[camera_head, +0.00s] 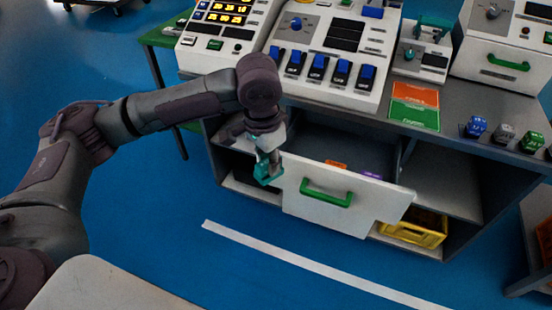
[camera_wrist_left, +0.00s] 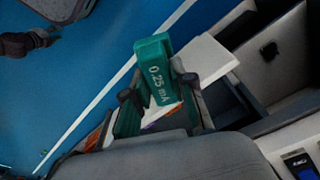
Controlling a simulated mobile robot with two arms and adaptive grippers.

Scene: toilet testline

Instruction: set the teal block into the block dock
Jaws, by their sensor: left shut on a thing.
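The teal block (camera_head: 267,172) is held in my left gripper (camera_head: 266,153), above the left end of an open white drawer. In the left wrist view the teal block (camera_wrist_left: 158,84) shows the marking "0.25 mA", and the fingers of my left gripper (camera_wrist_left: 160,92) are shut on it from both sides. The drawer (camera_head: 343,200) has a green handle and juts out from under the counter. I cannot tell for sure which thing is the block dock.
The counter (camera_head: 460,143) carries white panels with blue switches (camera_head: 318,68), a small device with a teal top (camera_head: 420,55), an orange and green card (camera_head: 414,105) and several dice (camera_head: 503,134). A yellow crate (camera_head: 415,232) sits low at right. The blue floor in front is clear.

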